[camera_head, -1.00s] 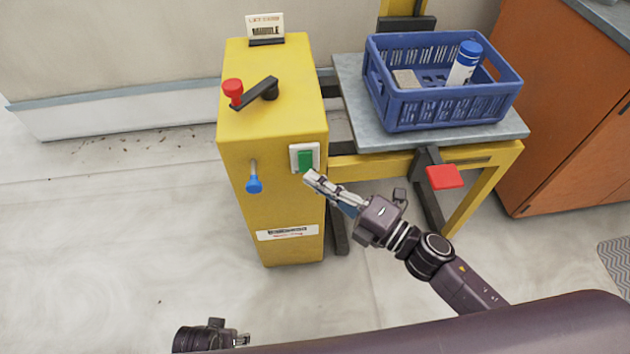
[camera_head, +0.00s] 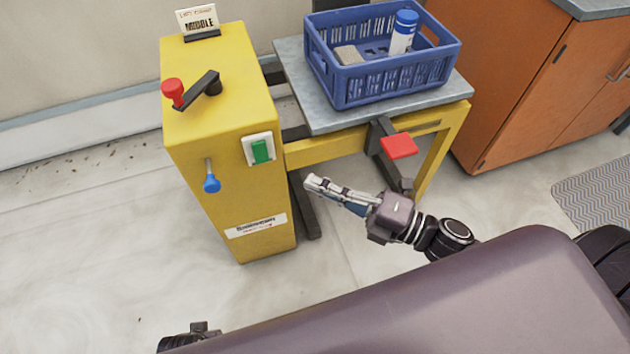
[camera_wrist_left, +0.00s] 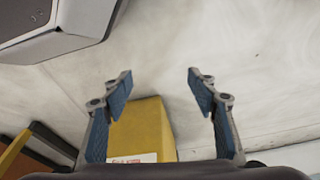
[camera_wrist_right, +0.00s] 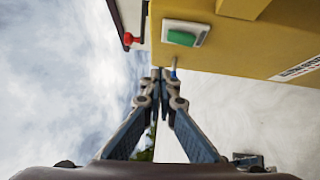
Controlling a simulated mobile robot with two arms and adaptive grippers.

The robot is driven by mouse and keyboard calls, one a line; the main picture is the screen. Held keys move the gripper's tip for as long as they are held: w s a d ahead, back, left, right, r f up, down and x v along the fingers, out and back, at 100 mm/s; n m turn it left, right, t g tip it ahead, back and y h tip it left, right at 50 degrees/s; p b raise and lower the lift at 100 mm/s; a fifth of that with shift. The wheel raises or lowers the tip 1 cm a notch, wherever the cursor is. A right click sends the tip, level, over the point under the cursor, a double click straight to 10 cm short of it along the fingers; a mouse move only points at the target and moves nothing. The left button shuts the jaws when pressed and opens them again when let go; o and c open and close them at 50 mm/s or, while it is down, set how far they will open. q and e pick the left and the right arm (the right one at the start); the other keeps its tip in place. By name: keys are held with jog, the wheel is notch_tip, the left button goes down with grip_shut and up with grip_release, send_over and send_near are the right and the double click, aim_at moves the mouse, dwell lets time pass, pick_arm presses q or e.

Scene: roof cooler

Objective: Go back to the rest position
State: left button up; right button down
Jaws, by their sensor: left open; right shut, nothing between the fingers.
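My right gripper (camera_head: 312,185) is shut and empty in the head view. It is in the air right of the yellow machine's lower body, apart from it and below the green switch (camera_head: 261,151). The right wrist view shows its fingertips (camera_wrist_right: 160,75) together, with the green switch (camera_wrist_right: 181,38) beyond them. My left gripper is largely out of the head view; only part of its arm shows at the bottom edge. In the left wrist view my left gripper (camera_wrist_left: 162,80) is open and empty, with part of the yellow machine (camera_wrist_left: 145,128) beyond its fingers.
A blue crate (camera_head: 385,85) on the grey platform (camera_head: 300,75) holds a bottle and a small block. A red pedal (camera_head: 398,146) juts out below. Orange cabinets (camera_head: 520,85) stand at right.

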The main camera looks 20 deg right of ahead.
dwell(0.3)
